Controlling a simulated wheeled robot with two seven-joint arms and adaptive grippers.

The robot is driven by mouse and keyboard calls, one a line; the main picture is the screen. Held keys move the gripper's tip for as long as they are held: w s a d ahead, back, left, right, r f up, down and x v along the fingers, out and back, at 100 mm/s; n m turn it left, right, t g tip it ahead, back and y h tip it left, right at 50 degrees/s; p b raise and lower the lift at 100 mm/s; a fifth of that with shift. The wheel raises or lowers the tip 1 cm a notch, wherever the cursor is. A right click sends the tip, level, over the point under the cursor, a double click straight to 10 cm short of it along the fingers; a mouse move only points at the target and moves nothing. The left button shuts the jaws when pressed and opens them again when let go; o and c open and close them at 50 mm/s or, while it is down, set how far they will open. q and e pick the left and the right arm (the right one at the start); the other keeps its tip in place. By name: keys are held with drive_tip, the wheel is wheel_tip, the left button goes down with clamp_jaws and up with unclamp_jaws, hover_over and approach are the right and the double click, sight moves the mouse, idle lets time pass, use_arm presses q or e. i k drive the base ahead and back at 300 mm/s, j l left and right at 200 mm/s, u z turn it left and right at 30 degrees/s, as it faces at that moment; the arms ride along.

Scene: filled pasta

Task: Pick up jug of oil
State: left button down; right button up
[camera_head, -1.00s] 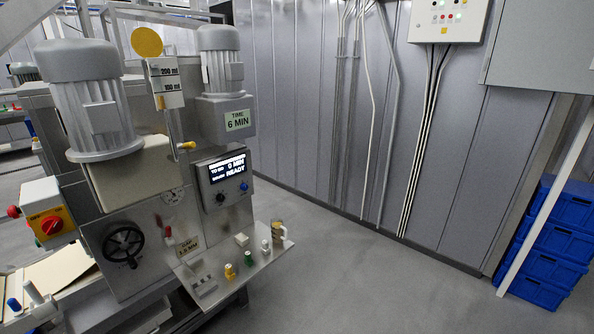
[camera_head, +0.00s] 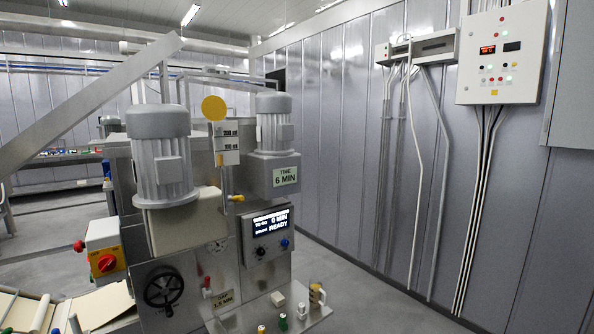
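A small pale jug with a handle (camera_head: 317,294) stands at the far right end of the machine's front shelf (camera_head: 315,318). It looks yellowish or brown at the top, and it is too small to tell what is inside. It may be the jug of oil; no other jug is clear to me. Neither of my grippers shows in the head view, so nothing is seen near the jug.
The steel machine (camera_head: 190,240) has two grey motors, a black handwheel (camera_head: 164,287) and a lit display (camera_head: 271,222). Small bottles (camera_head: 283,322) stand left of the jug. A control box (camera_head: 503,52) hangs on the wall. Floor is clear right of the machine.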

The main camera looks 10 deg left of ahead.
sight(316, 286)
drive_tip(key=i+z, duration=0.4)
drive_tip(key=i, duration=0.25)
drive_tip(key=i+j+z, duration=0.1)
drive_tip(key=i+z, duration=0.25)
drive_tip(key=i, duration=0.35)
drive_tip(key=i+z, duration=0.4)
drive_tip(key=i, duration=0.4)
drive_tip(key=i+l+u, duration=0.1)
drive_tip(key=i+u, duration=0.15)
drive_tip(key=i, duration=0.55)
drive_tip(key=i+u, duration=1.15)
drive_tip(key=i+l+u, duration=0.15)
drive_tip(key=u, duration=0.3)
drive_tip(key=i+u, duration=0.15)
drive_tip(key=u, duration=0.3)
drive_tip(key=i+u, duration=0.2)
drive_tip(key=u, duration=0.2)
drive_tip(key=i+l+u, duration=0.15)
drive_tip(key=u, duration=0.3)
drive_tip(key=i+l+u, duration=0.15)
drive_tip(key=u, duration=0.25)
